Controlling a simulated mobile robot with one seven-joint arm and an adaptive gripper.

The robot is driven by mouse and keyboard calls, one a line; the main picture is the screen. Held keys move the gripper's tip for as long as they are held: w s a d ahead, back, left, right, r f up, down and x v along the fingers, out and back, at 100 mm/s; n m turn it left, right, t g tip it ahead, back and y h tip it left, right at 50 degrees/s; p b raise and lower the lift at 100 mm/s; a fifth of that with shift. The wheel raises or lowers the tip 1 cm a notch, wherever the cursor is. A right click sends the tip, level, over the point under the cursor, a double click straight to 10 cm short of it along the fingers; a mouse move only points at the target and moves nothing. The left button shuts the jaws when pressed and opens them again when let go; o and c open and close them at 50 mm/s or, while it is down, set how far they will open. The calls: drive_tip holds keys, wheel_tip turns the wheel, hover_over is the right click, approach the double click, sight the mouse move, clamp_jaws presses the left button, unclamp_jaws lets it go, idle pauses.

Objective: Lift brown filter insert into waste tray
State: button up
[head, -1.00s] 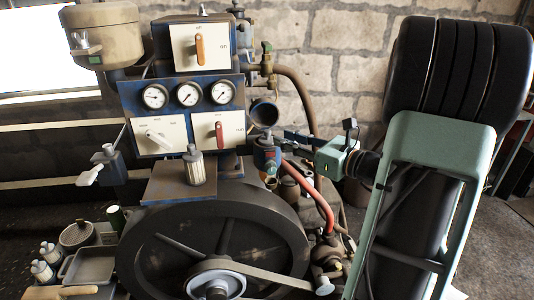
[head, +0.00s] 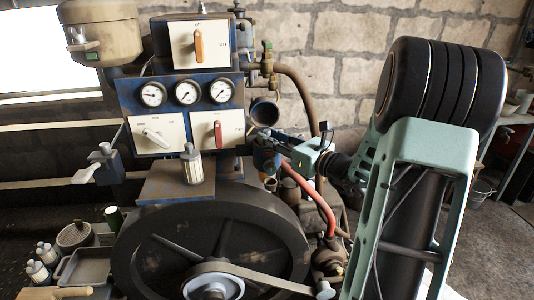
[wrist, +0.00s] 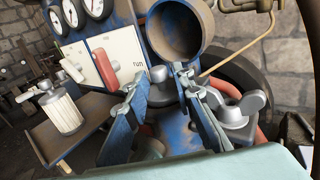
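My gripper (head: 270,138) is at the middle of the engine, by the blue housing (head: 266,160) and just below the open round metal cup (head: 264,113). In the wrist view my gripper (wrist: 158,76) has its two blue fingers spread apart, with nothing clearly held between them. The round cup (wrist: 178,30) is just beyond the fingertips. I cannot clearly make out a brown filter insert; the fingers and housing may hide it. A pale pleated insert (head: 192,166) stands upright on the ledge left of the gripper. A grey tray, likely the waste tray (head: 84,268), lies empty at the lower left.
A panel with gauges (head: 187,93) and lever switches stands behind, the red lever (wrist: 106,68) close to the left finger. A wing-nut part (wrist: 240,108) is beside the right finger. A large flywheel (head: 205,240) fills the lower middle.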

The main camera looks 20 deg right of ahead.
drive_tip(key=shift+w+a, duration=0.2)
drive_tip(key=shift+w, duration=0.5)
drive_tip(key=shift+c, duration=0.7)
clamp_jaws()
drive_tip(key=shift+r, duration=0.15)
